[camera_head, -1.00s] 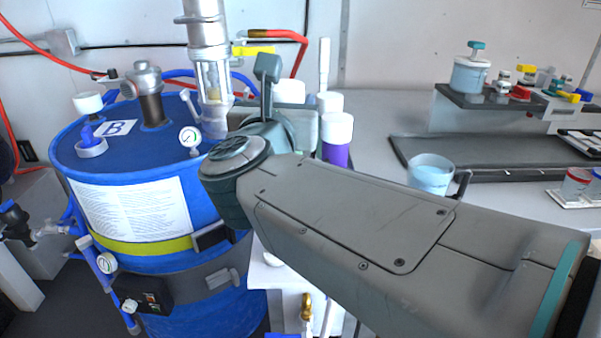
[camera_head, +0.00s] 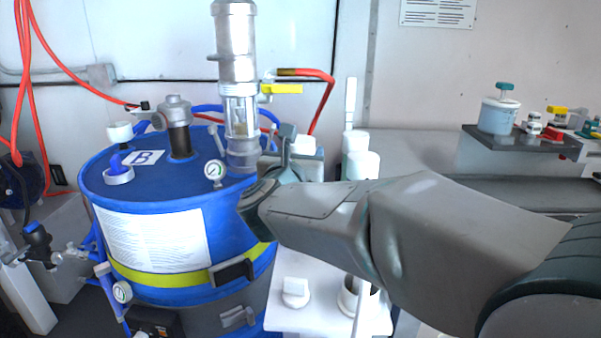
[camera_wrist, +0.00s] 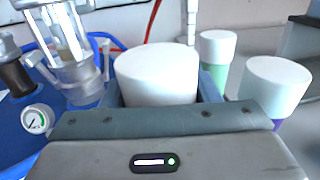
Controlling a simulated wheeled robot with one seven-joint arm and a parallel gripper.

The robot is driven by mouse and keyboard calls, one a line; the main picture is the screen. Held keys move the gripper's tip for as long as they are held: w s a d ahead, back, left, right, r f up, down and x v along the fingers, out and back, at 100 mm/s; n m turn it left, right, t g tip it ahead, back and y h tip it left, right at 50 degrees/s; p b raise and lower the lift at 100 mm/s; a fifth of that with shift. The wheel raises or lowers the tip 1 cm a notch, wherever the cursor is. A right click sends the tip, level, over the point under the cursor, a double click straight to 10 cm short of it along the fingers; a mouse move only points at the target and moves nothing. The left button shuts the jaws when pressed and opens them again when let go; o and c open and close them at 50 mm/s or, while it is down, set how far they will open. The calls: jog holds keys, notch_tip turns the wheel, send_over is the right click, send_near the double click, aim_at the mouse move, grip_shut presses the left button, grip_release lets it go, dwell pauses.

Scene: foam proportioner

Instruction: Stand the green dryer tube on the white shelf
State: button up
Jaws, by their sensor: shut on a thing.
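My gripper (camera_head: 291,158) is shut on a white-capped tube (camera_wrist: 156,75), upright between the jaws in the wrist view. Its cap also shows in the head view (camera_head: 303,145), behind my wrist; its body is hidden, so its colour cannot be told. To the right in the wrist view stand a tube with a pale green body (camera_wrist: 215,76) and, nearer, a purple tube (camera_wrist: 276,88), both white-capped. The white shelf (camera_head: 318,319) shows low beside the blue drum, partly covered by my arm. Whether the held tube touches anything below is hidden.
The blue drum (camera_head: 155,225) with a gauge (camera_head: 214,170) and a clear-and-metal column (camera_head: 238,90) stands close left of my gripper. A white square piece (camera_head: 296,290) and a round ring (camera_head: 349,298) are on the shelf.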

jog(key=shift+f, duration=1.9)
jog(key=shift+f+b, duration=0.1)
jog(key=shift+b, duration=0.35)
jog(key=o, duration=1.6)
jog(key=shift+o, duration=0.2)
jog(key=s+a, duration=0.2)
jog(key=s, duration=1)
jog(key=shift+a, duration=0.1)
